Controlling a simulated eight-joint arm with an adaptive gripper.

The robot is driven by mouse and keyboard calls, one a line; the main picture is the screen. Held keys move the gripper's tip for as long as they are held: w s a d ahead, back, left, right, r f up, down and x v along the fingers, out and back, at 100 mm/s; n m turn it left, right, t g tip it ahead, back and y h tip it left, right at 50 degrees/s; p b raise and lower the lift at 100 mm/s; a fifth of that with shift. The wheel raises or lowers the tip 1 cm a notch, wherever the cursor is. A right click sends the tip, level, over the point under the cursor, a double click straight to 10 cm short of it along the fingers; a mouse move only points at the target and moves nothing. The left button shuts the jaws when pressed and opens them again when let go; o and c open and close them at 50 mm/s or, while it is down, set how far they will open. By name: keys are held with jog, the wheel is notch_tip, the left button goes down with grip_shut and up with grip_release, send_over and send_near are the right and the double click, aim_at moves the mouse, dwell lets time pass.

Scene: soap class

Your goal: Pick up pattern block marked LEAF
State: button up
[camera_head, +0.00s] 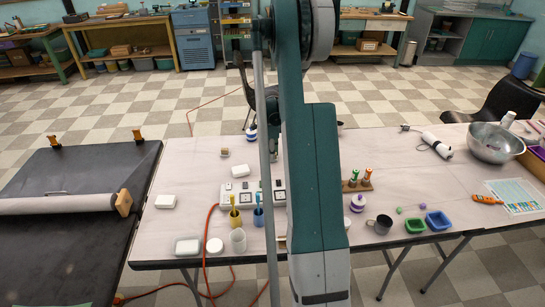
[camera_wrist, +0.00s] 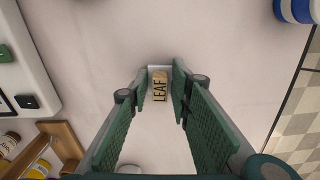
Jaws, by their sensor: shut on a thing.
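The wooden pattern block marked LEAF (camera_wrist: 159,88) is in the wrist view, with dark letters on its pale top face. My gripper (camera_wrist: 160,84) has its two green fingers on either side of it, shut on it. White paper lies under and around it. Whether the block touches the table is not clear. In the head view my arm covers the middle of the table, and neither the gripper's fingertips nor this block can be made out there.
A wooden rack of small bottles (camera_head: 357,184) and a white panel (camera_head: 238,198) stand near my arm. Another small wooden block (camera_head: 224,152) lies left of it. Cups, a mug (camera_head: 381,224) and blue and green trays (camera_head: 438,221) line the front edge.

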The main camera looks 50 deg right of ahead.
jog(key=shift+r+p, duration=1)
jog(key=shift+r, duration=4)
